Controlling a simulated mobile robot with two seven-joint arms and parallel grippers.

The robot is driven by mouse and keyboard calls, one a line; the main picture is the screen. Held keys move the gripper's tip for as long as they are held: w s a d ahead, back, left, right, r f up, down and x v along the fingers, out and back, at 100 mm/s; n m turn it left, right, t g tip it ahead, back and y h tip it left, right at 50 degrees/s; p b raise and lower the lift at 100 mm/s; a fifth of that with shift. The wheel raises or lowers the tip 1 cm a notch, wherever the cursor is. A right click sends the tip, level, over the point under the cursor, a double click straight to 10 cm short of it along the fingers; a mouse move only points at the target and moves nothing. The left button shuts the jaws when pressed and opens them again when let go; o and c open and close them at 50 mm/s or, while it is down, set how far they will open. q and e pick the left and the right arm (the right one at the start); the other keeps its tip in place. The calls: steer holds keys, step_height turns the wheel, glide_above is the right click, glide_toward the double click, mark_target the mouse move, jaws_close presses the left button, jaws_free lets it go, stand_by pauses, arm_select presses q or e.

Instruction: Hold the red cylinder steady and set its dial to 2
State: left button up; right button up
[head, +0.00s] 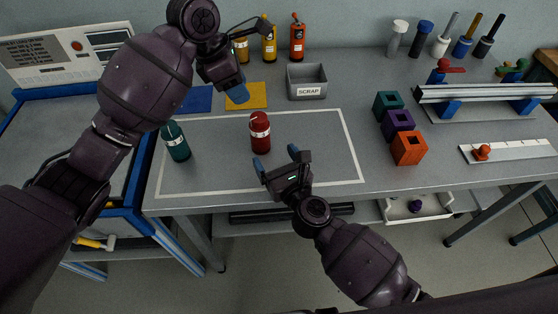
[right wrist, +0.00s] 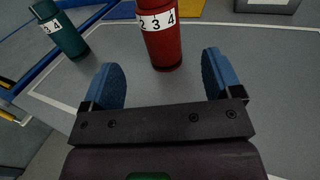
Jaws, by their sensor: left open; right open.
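The red cylinder (head: 260,135) stands upright on the grey table inside a white outline. In the right wrist view the red cylinder (right wrist: 163,45) shows a white band with the figures 2, 3 and 4; its top is cut off. My right gripper (head: 276,157) is open and empty just in front of it. The cylinder appears beyond the gap between the blue fingertips (right wrist: 165,80), not touching them. My left gripper (head: 251,58) is open and empty, above and behind the cylinder, over the back of the table.
A teal cylinder (head: 176,143) with a similar band stands left of the red one. Blue (head: 197,100) and yellow (head: 246,96) mats and a scrap bin (head: 307,83) lie behind. Teal, purple and orange blocks (head: 408,149) stand right. The table between the red cylinder and blocks is clear.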

mark_target(264, 139)
steer(key=x, duration=0.9)
steer(key=shift+w+a, duration=0.15)
steer(key=shift+w, duration=0.15)
steer(key=shift+c, duration=0.2)
